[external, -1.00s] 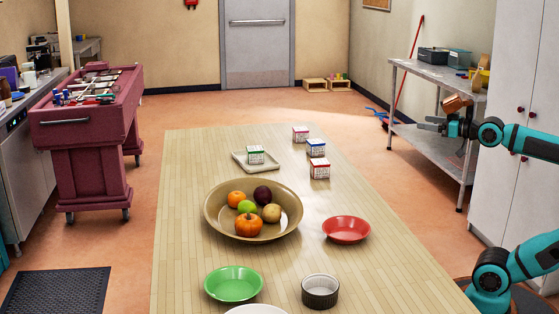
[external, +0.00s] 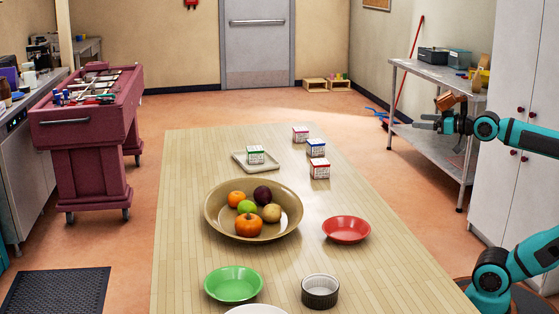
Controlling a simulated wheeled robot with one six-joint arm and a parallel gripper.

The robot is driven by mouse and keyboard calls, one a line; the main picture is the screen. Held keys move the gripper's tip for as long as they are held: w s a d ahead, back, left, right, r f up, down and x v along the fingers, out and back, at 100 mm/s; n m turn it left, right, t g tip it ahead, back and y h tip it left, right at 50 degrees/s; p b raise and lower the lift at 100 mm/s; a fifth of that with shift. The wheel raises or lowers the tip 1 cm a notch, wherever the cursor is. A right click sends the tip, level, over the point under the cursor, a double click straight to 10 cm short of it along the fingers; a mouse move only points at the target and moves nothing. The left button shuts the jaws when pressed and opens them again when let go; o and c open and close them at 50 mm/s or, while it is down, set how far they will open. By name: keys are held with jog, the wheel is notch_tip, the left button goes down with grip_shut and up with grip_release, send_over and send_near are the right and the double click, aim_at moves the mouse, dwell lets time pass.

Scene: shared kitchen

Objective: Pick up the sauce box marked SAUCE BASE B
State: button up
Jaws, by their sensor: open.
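Several small white boxes with coloured tops stand at the far end of the wooden table. One with a green top (external: 256,155) is on a small beige tray (external: 240,164). A red-topped box (external: 301,134) is farthest back, a blue-topped box (external: 316,147) stands in front of it, and another red-topped box (external: 320,169) is nearest. Their lettering is too small to read, so I cannot tell which is marked SAUCE BASE B. My gripper (external: 426,122) is open and empty, raised right of the table, well apart from the boxes.
A large tan bowl of fruit (external: 213,215) is mid-table. A red bowl (external: 346,229), a green bowl (external: 233,283) and a dark ramekin (external: 320,291) are nearer. A metal shelf (external: 428,143) stands behind my gripper. The table's right strip is clear.

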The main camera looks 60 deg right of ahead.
jog(key=w+a+n+g+y, duration=0.1)
jog(key=w+a+n+g, duration=0.15)
jog(key=w, duration=0.55)
jog(key=w+a+n+g, duration=0.1)
jog(key=w+g, duration=0.3)
jog(key=w, duration=0.3)
jog(key=n+g+y, duration=0.2)
jog(key=n+g, duration=0.3)
jog(key=g, duration=0.2)
send_near(320, 162)
jog(key=x, duration=1.2)
jog(key=shift+d, duration=0.1)
jog(key=c, duration=1.1)
